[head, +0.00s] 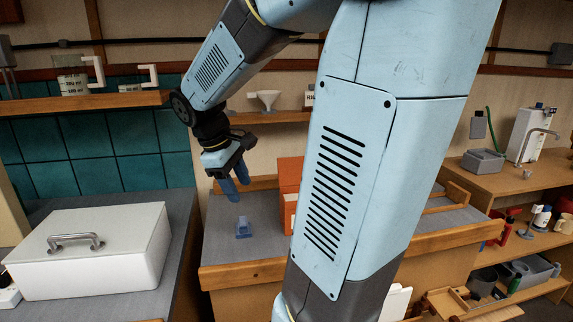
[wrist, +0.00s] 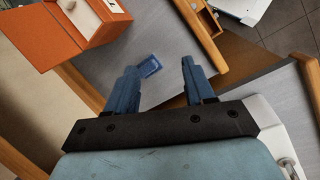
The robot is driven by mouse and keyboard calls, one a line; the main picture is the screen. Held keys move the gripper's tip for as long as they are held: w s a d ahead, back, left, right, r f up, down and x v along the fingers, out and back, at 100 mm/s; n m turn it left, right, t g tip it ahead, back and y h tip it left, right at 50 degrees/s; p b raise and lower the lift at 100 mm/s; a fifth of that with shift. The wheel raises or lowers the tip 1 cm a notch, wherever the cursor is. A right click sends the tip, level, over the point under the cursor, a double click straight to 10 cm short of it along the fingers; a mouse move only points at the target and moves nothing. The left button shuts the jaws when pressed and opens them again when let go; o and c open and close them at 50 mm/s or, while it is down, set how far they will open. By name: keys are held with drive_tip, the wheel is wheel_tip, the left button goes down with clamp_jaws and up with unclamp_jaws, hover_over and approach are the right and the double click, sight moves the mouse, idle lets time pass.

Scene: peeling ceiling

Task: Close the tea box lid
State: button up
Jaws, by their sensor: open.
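The orange tea box (head: 289,212) stands on the grey-topped bench, mostly hidden behind my arm in the head view. An orange panel (head: 289,174) rises above its body and looks like the raised lid. In the wrist view the box body (wrist: 97,20) is at the top left, with the broad orange lid panel (wrist: 38,35) beside it. My gripper (head: 236,180) hangs above the bench, left of the box in the head view. In the wrist view its blue fingers (wrist: 158,66) are apart, with nothing held between them, and clear of the box.
A small blue object (head: 243,228) lies on the bench below my gripper; it also shows in the wrist view (wrist: 149,67). A wooden rim (head: 245,273) edges the bench. A white lidded box (head: 90,250) stands on the left counter. A shelf with a funnel (head: 267,100) is behind.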

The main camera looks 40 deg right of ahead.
drive_tip(key=w+d+f+n+g+h, duration=0.4)
drive_tip(key=w+d+n+g+h, duration=0.1)
drive_tip(key=w+d, duration=0.25)
drive_tip(key=n+g+h, duration=0.4)
drive_tip(key=n+h, duration=0.1)
drive_tip(key=h, duration=0.1)
approach(289, 163)
drive_tip(key=x, duration=0.3)
drive_tip(key=w+x, duration=0.1)
drive_tip(key=x, duration=0.3)
drive_tip(key=d+x, duration=0.1)
drive_tip(key=x, duration=0.2)
drive_tip(key=shift+w+d+f, duration=0.25)
drive_tip(key=shift+w+f, duration=0.05)
drive_tip(key=shift+f, duration=0.1)
drive_tip(key=shift+c, duration=0.5)
